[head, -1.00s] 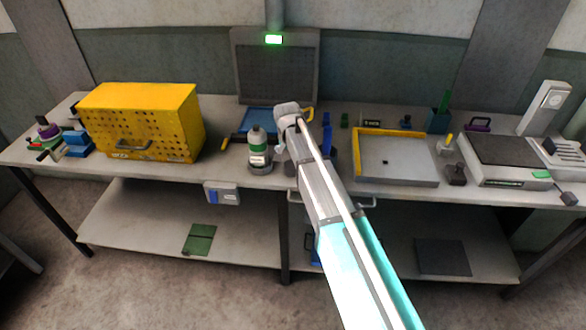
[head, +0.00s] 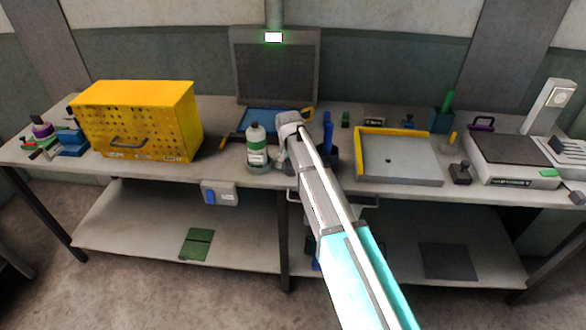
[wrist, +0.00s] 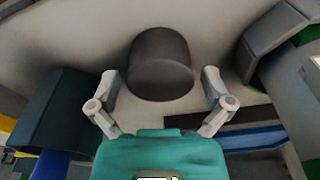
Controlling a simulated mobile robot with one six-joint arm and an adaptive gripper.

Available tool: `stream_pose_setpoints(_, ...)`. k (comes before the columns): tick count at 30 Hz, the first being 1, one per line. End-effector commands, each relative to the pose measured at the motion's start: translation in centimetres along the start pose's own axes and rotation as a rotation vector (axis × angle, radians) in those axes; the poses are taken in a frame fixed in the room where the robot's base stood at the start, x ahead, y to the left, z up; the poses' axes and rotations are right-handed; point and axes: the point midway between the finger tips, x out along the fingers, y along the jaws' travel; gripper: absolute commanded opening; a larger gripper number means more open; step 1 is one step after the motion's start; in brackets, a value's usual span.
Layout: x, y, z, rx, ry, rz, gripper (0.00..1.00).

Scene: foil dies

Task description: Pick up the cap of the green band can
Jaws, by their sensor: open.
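The green band can (head: 256,147), white with a green band and a grey top, stands upright on the bench in the head view. My gripper (wrist: 162,78) is beside it on the right, pointing down, its fingers mostly hidden behind my arm there. In the wrist view the jaws are open and empty. A dark grey cylinder (wrist: 160,62), which looks like the cap, stands on the pale bench top just beyond and between the fingertips. It is not touched by either finger as far as I can see. The can's band does not show in the wrist view.
A yellow perforated box (head: 140,120) stands left of the can. A grey tray with yellow edges (head: 400,172) and a scale (head: 508,150) are to the right. A dark box (wrist: 68,110) is left of the fingers in the wrist view.

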Motion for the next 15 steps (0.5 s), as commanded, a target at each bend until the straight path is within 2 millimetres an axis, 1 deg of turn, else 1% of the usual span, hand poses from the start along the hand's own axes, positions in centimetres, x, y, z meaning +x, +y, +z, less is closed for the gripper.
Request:
stream_pose_setpoints(12,-0.03,-0.01,0.0,0.0,0.0,0.0,1.0)
stream_pose_setpoints(14,-0.03,-0.01,0.0,0.0,0.0,0.0,0.89)
stream_pose_setpoints(15,-0.03,-0.01,0.0,0.0,0.0,0.0,0.81)
